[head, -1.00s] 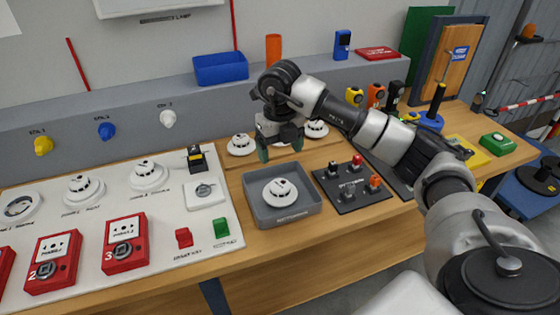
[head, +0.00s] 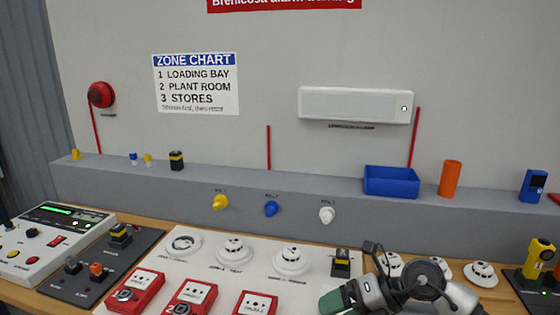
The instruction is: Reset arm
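My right gripper (head: 338,300) is at the bottom edge, right of centre, with a green fingertip pointing left. Its arm comes in from the lower right. Whether its fingers are open or shut is not clear. It is in front of the white board (head: 215,262), close to a yellow-and-black switch block (head: 342,263) and right of a red call point (head: 256,304). No held object shows.
White detectors (head: 292,259) and more red call points (head: 193,296) line the board. A control panel (head: 42,255) with a lit green display stands at left. The back ledge carries a blue bin (head: 391,181) and an orange cylinder (head: 450,178). The wall bears a zone chart (head: 196,84).

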